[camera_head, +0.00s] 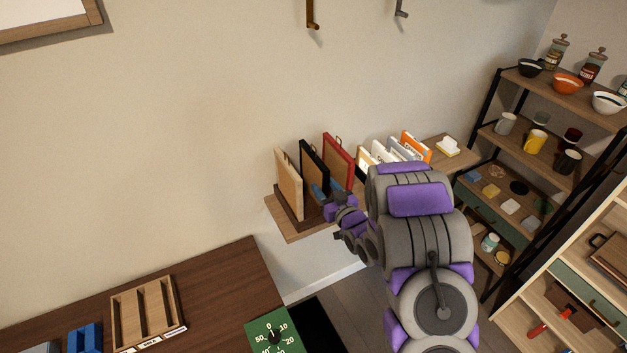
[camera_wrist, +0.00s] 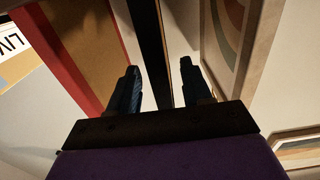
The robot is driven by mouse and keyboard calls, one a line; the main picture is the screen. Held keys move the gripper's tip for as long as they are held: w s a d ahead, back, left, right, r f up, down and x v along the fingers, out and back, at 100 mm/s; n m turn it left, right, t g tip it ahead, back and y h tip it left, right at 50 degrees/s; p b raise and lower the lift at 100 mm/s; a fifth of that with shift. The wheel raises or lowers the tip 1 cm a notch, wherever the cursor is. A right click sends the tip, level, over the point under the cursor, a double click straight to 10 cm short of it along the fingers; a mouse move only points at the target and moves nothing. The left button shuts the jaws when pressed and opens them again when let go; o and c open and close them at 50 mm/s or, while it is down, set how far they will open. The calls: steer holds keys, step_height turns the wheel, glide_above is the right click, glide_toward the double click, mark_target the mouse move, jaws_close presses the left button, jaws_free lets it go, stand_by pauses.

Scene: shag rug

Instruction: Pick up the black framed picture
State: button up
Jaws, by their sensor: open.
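The black framed picture (camera_head: 314,168) stands on edge in a dark holder on the wall shelf, between a light wood framed picture and a red framed one. My gripper (camera_head: 323,194) is at its near edge, partly covering its lower part. In the wrist view the black frame's edge (camera_wrist: 150,45) runs between my two open fingers (camera_wrist: 159,78), one on each side. Whether either finger touches the frame cannot be told.
The light wood frame (camera_head: 288,183) and the red frame (camera_head: 338,160) stand close on either side. Several upright books or cards (camera_head: 395,151) are further right on the shelf (camera_head: 300,234). A dark wooden desk (camera_head: 220,285) is at lower left.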

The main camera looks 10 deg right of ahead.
mark_target(319, 181)
steer(key=x, duration=0.4)
steer(key=shift+w+a+f+b, duration=0.1)
steer(key=shift+f+b, duration=0.1)
steer(key=shift+b, duration=0.2)
steer(key=shift+c, duration=0.5)
jaws_close()
